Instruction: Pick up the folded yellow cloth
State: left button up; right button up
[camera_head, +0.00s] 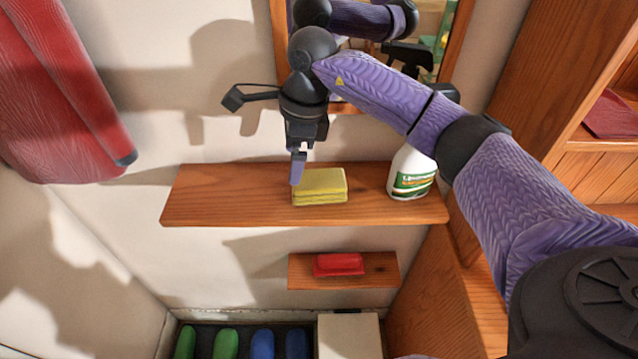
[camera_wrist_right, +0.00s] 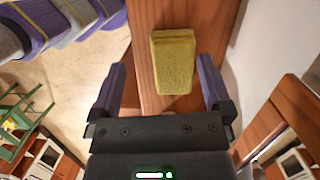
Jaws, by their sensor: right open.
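The folded yellow cloth (camera_head: 320,186) lies on a wooden wall shelf (camera_head: 230,197), near its middle. In the right wrist view the cloth (camera_wrist_right: 173,62) lies ahead of the fingers, within the width between them. My right gripper (camera_head: 297,170) is just above the cloth's left end in the head view. In the right wrist view my right gripper (camera_wrist_right: 160,85) is open, with one finger on each side and nothing between them. I cannot tell whether a finger touches the cloth. My left gripper is not in view.
A white spray bottle (camera_head: 411,172) with a green label stands on the shelf right of the cloth. A lower small shelf (camera_head: 380,270) holds a red object (camera_head: 339,264). A mirror (camera_head: 283,45) hangs above. The shelf's left part is clear.

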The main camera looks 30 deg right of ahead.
aim_at(319, 179)
jog(key=d, duration=0.1)
jog(key=d+h, duration=0.1)
jog(key=d, duration=0.1)
jog(key=d+h, duration=0.1)
jog(key=shift+s+d+r+m+g, duration=0.3)
jog(key=shift+s+g, duration=0.1)
jog(key=f, duration=0.9)
jog(key=shift+a+b, duration=0.2)
jog(key=shift+b, duration=0.2)
jog(key=shift+r, duration=0.1)
jog(key=shift+c, duration=0.3)
jog(key=c, duration=0.9)
jog(key=shift+o, duration=0.2)
notch_tip(319, 179, up, 10)
jog(key=shift+p, duration=0.55)
